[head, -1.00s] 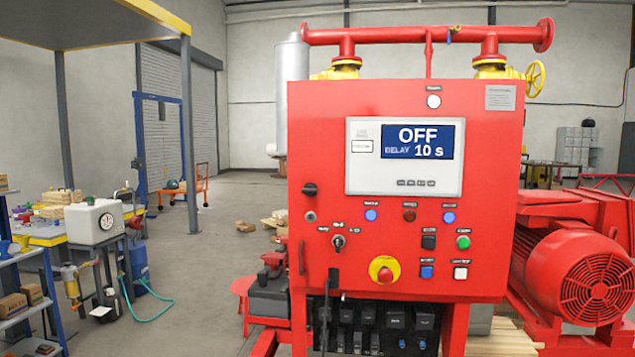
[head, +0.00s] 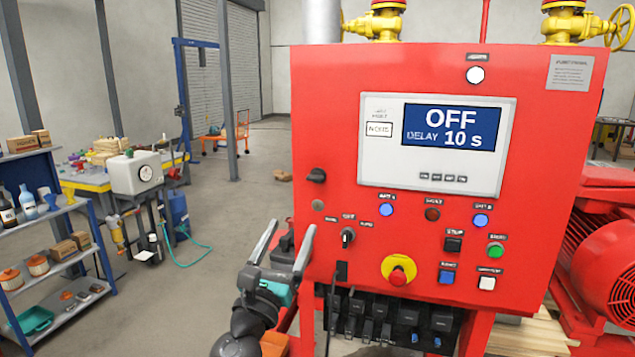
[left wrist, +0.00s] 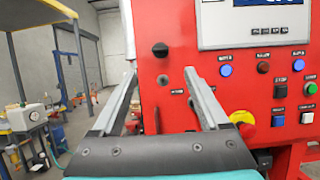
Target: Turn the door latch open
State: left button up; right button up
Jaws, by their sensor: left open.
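The red cabinet door (head: 335,120) faces me. A black latch knob (head: 316,176) sits near its left edge, its grip pointing sideways. In the left wrist view the knob (left wrist: 160,49) shows above the gap between the fingertips. My left gripper (head: 291,228) is open and empty, with its two long grey fingers pointing up and forward. It is below the knob in the head view and apart from it. The same gripper shows in the left wrist view (left wrist: 160,76). The lower left part of the door edge is partly hidden behind the gripper. My right gripper is not in view.
A key-type selector (head: 347,236) and a red-and-yellow emergency stop (head: 398,270) are on the door. The display panel (head: 440,145) reads OFF. A red motor (head: 600,240) stands at right, a blue shelf (head: 60,265) at left. Floor left of the cabinet is open.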

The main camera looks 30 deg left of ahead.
aim_at(314, 181)
pick_arm(q)
jog(key=p+x, duration=0.1)
jog(key=x, duration=1.2)
jog(key=shift+f+p, duration=0.15)
jog(key=shift+p, duration=0.25)
jog(key=shift+x, duration=0.85)
jog(key=shift+c, duration=0.2)
grip_shut()
